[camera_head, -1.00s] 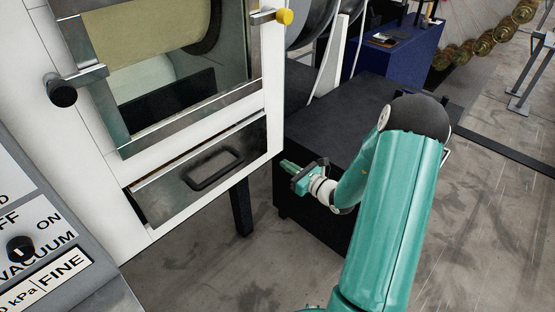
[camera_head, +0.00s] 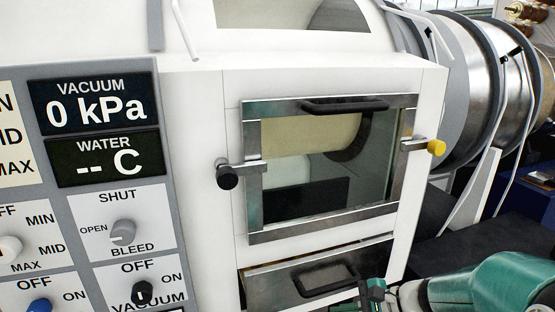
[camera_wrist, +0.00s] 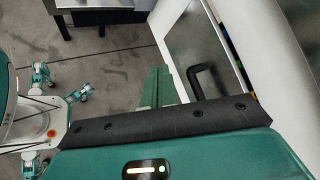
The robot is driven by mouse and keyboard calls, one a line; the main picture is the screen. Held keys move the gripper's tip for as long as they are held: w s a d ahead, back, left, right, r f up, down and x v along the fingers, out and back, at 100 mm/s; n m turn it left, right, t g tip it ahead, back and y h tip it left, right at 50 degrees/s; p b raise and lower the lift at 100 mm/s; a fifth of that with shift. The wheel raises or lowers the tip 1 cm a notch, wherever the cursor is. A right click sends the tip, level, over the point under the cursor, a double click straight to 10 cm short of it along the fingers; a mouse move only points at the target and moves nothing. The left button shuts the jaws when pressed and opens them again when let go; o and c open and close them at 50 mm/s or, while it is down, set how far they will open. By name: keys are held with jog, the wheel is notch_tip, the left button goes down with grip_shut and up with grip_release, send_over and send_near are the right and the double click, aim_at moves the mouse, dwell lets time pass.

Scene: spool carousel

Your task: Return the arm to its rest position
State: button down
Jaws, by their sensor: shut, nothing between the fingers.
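My gripper (camera_head: 372,290) shows at the bottom edge of the head view, in front of the machine's lower right corner. Part of my teal arm (camera_head: 500,282) reaches in from the right. In the wrist view my green fingers (camera_wrist: 157,88) are together with nothing between them. They appear beside the steel drawer front with its dark handle (camera_wrist: 200,82); I cannot tell the exact gap. The rest of the arm is outside the head view.
The white machine has a windowed door (camera_head: 325,170) with a yellow-tipped latch (camera_head: 436,147). Below is a drawer handle (camera_head: 325,278). A control panel (camera_head: 110,200) stands left, reading 0 kPa. A large metal drum (camera_head: 470,85) is at right. Grey floor (camera_wrist: 110,60) shows in the wrist view.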

jog(key=s+d+r+n+t+h, duration=0.1)
jog(key=s+r+n+h, duration=0.9)
jog(key=s+n, duration=0.4)
jog(key=shift+s, duration=0.6)
jog(key=shift+a+r, duration=0.1)
